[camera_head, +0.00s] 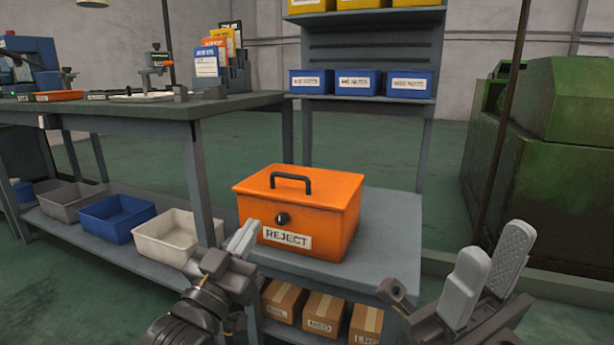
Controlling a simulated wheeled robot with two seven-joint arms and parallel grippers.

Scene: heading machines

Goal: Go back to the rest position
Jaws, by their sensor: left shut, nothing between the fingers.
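My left gripper (243,238) is in the lower middle, its fingers shut together with nothing between them. It points up in front of the lower left corner of an orange box (335,210) marked REJECT; I cannot tell whether it touches the box. My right gripper (497,246) is at the lower right, pointing up, its two grey fingers apart and empty. The floor and the edge of the green machine lie behind it. The orange box is closed, with a black handle on top and a round black lock, and sits on a grey stand (395,225).
Cardboard boxes (325,313) sit on the stand's lower shelf. A grey workbench (135,112) at left has white (172,238), blue (117,214) and grey (68,200) bins below. Blue bins (358,83) line the back rack. A green machine (565,165) stands at right.

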